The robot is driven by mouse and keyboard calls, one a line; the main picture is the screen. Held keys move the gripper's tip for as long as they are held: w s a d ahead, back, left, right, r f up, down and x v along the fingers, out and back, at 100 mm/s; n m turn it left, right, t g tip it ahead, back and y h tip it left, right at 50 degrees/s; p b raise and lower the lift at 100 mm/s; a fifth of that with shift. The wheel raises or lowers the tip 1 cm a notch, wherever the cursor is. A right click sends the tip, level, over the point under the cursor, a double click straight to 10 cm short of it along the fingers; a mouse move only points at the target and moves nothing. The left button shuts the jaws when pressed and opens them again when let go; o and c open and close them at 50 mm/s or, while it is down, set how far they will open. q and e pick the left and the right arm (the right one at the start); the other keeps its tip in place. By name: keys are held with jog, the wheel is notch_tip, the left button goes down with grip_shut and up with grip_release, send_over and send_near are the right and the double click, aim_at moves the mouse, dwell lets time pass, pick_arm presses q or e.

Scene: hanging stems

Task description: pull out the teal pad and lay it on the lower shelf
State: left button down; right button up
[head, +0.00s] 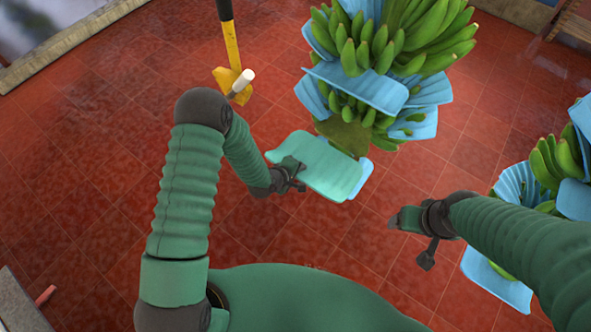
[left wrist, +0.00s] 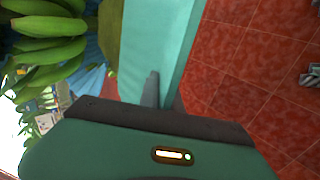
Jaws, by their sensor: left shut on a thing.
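The teal pad (head: 318,165) is a flat curved sheet below the nearest hanging banana bunch (head: 365,75). My left gripper (head: 297,172) is shut on the pad's left part. In the left wrist view the teal pad (left wrist: 158,45) runs up from the gripper finger (left wrist: 150,90), with green bananas (left wrist: 40,45) to its left. Whether the pad still touches the bunch or the blue pad behind it cannot be told. My right gripper (head: 398,222) is to the right of the pad, apart from everything; its jaw gap is unclear. No lower shelf can be made out.
Light blue pads (head: 360,88) sit between the bunch's layers. A second bunch with blue pads (head: 545,170) hangs at the right, near my right arm. Red tiled floor (head: 90,150) is open at left.

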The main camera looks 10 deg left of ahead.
pick_arm(q)
jog(key=shift+w+d+f, duration=0.1)
jog(key=shift+w+d, duration=0.1)
jog(key=shift+d, duration=0.05)
jog(key=shift+w+d+f, duration=0.15)
jog(key=shift+w+d, duration=0.2)
jog(key=shift+d, duration=0.25)
jog(key=shift+s+r, duration=0.15)
jog(key=shift+r, duration=0.3)
jog(key=shift+s+r+p, duration=0.15)
jog(key=shift+r+p, duration=0.05)
jog(key=shift+p, duration=0.15)
jog(key=shift+s+a, duration=0.15)
jog(key=shift+a, duration=0.3)
jog(key=s+a, duration=0.3)
jog(key=s, duration=0.4)
jog(key=s+a+p, duration=0.1)
jog(key=s+a, duration=0.2)
jog(key=s, duration=0.5)
jog(key=shift+s, duration=0.15)
pick_arm(e)
jog(key=shift+w+d+r, duration=0.45)
jog(key=shift+d+r, duration=0.1)
jog(key=shift+d, duration=0.25)
